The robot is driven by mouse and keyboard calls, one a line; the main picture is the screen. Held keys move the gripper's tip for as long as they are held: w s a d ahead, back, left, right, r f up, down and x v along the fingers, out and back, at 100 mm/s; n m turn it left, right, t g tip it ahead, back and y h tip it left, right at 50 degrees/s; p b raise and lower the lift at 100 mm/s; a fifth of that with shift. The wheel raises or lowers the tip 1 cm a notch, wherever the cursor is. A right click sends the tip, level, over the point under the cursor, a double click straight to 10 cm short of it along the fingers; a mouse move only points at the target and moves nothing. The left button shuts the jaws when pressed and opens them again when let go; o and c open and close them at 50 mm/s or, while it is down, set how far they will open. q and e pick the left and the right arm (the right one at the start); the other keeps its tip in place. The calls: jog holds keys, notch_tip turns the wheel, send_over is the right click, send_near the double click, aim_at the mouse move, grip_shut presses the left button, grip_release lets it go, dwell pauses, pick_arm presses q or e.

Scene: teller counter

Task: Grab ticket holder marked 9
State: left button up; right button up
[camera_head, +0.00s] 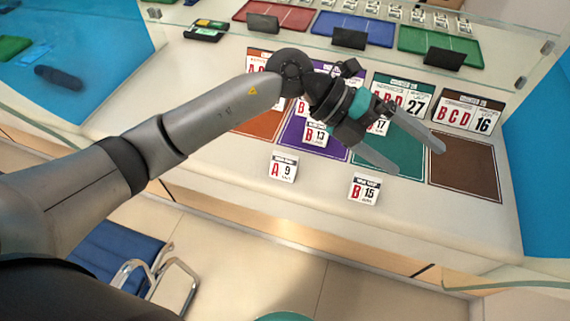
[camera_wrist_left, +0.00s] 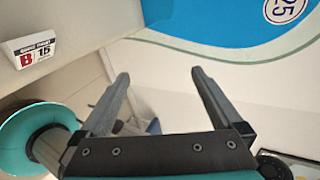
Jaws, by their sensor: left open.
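The ticket holder marked A 9 (camera_head: 284,167) is a small white block standing upright near the counter's front edge, in front of the orange and purple mats. My left gripper (camera_head: 418,158) is open and empty, reaching over the teal mat, well to the right of that holder. In the left wrist view the two fingers (camera_wrist_left: 160,76) stand apart with nothing between them. The A 9 holder cannot be made out in that view. My right gripper is not in view.
Holder B 15 (camera_head: 364,189) stands at the front edge, near my left fingers, and shows in the wrist view (camera_wrist_left: 32,52). Holder B 13 (camera_head: 315,135) stands on the purple mat; holder 17 (camera_head: 378,126) is partly hidden. Larger signs and a glass panel (camera_head: 400,50) stand behind.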

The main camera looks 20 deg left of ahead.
pick_arm(q)
jog(key=w+a+f+y, duration=0.2)
jog(key=a+f+y, duration=0.3)
jog(key=a, duration=0.2)
jog(key=n+t+y, duration=0.1)
jog(key=y, duration=0.7)
send_over(284, 163)
notch_tip(284, 163, down, 10)
jog(key=shift+f+b, duration=0.2)
jog(key=shift+b, duration=0.65)
notch_tip(284, 163, down, 4)
jog(key=shift+s+f+b, duration=0.1)
jog(key=shift+f+b, duration=0.1)
jog(key=shift+b, duration=0.35)
jog(key=shift+f, duration=0.25)
jog(key=c, duration=1.2)
jog(key=shift+c, duration=0.2)
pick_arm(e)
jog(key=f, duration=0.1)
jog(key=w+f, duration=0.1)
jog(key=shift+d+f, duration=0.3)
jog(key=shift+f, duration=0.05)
